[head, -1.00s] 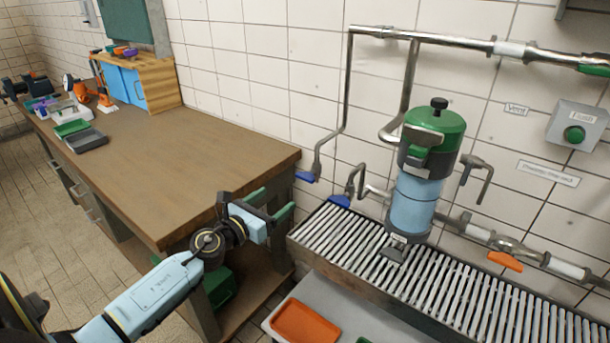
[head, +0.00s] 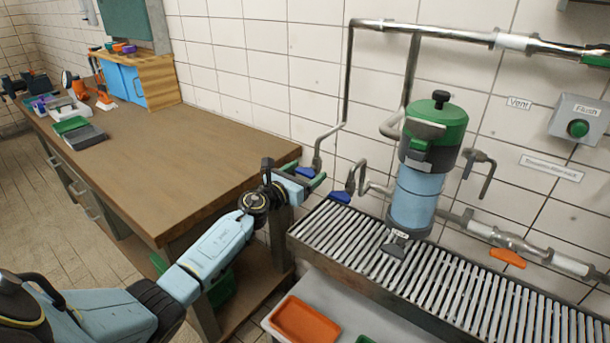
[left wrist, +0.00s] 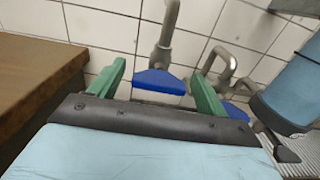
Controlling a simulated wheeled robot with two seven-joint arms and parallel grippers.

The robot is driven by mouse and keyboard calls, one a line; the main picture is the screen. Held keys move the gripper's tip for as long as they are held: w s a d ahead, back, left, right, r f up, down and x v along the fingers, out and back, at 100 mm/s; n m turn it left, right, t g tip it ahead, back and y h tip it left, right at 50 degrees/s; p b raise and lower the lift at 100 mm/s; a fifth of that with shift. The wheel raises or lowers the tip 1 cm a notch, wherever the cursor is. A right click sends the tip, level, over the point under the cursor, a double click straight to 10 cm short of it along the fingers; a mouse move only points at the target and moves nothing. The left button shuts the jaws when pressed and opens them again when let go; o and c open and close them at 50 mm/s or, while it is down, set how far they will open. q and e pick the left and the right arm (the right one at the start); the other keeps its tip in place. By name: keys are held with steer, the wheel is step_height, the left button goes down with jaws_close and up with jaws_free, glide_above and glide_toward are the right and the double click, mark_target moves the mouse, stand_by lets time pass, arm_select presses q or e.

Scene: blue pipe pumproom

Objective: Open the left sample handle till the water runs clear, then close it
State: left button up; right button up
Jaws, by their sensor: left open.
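Two blue sample handles sit on thin bent metal pipes by the wall. The left sample handle (head: 305,172) is at my left gripper (head: 305,176) in the head view. In the left wrist view this left handle (left wrist: 160,82) shows between the two green fingers of my left gripper (left wrist: 155,92), which are spread apart. I cannot tell whether either finger touches it. The right blue handle (head: 341,196) is just right of the gripper, and in the left wrist view (left wrist: 235,110) it lies beyond the right finger. No water shows at either pipe. My right gripper is not in view.
A slatted metal drain grate (head: 440,270) runs below the pipes. A blue and green filter housing (head: 415,195) stands over it. The wooden workbench (head: 190,150) is close on the left. An orange handle (head: 507,258) sits on the lower right pipe, and an orange tray (head: 305,320) lies below.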

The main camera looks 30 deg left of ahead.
arm_select(q)
steer(key=shift+w, duration=0.1)
steer(key=shift+c, duration=0.2)
steer(key=c, duration=0.9)
steer(key=shift+c, duration=0.2)
steer(key=shift+n, duration=0.3)
steer(key=n+p, duration=0.1)
steer(key=n, duration=0.7)
steer(key=shift+a, duration=0.1)
steer(key=n+p, duration=0.1)
steer(key=n, duration=0.4)
steer(key=shift+p, duration=0.35)
steer(key=shift+f+n+p, duration=0.1)
steer(key=shift+n+p, duration=0.35)
steer(key=shift+n, duration=1.75)
